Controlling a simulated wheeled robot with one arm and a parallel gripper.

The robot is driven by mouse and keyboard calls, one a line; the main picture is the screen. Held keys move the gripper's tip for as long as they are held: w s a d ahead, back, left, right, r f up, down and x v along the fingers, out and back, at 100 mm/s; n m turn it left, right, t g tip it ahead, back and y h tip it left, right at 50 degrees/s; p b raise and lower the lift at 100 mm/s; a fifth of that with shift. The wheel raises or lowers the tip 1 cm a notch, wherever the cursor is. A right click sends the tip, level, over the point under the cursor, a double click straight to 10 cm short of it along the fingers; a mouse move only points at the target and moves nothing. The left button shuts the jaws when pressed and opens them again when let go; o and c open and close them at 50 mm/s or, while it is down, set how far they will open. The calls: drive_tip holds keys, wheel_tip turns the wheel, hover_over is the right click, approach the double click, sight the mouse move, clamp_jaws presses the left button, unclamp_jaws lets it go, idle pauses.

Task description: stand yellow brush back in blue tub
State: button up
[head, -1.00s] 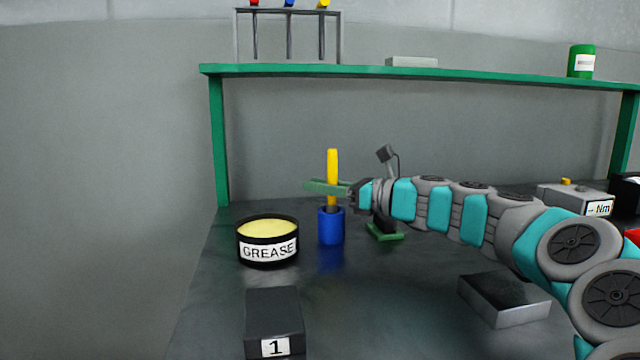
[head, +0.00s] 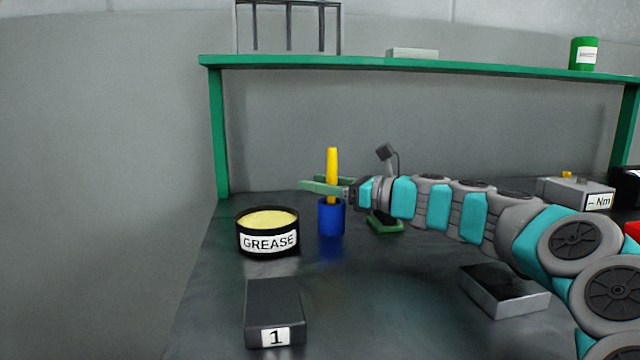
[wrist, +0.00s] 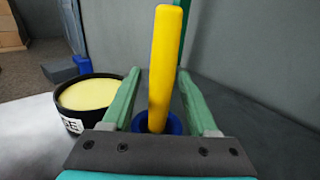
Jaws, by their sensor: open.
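The yellow brush (head: 332,167) stands nearly upright in the blue tub (head: 331,219), its lower end down inside and hidden by the tub wall. My gripper (head: 325,188) is open at the brush handle, just above the tub's rim, with its green fingers on either side of the handle. In the wrist view the yellow handle (wrist: 164,70) rises between the two spread fingers, with a gap on each side, and leans slightly. The blue tub's rim (wrist: 174,124) shows behind the gripper's palm.
A black grease tin (head: 267,233) stands left of the tub. A dark block marked 1 (head: 273,305) lies in front, and a grey metal block (head: 503,293) lies at right. A small stand with a green base (head: 386,223) is close behind my wrist. A green shelf (head: 430,69) runs above.

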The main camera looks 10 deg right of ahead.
drive_tip(key=shift+d, duration=0.1)
drive_tip(key=v, duration=0.7)
drive_tip(key=shift+s+d, duration=0.2)
drive_tip(key=shift+s, duration=0.05)
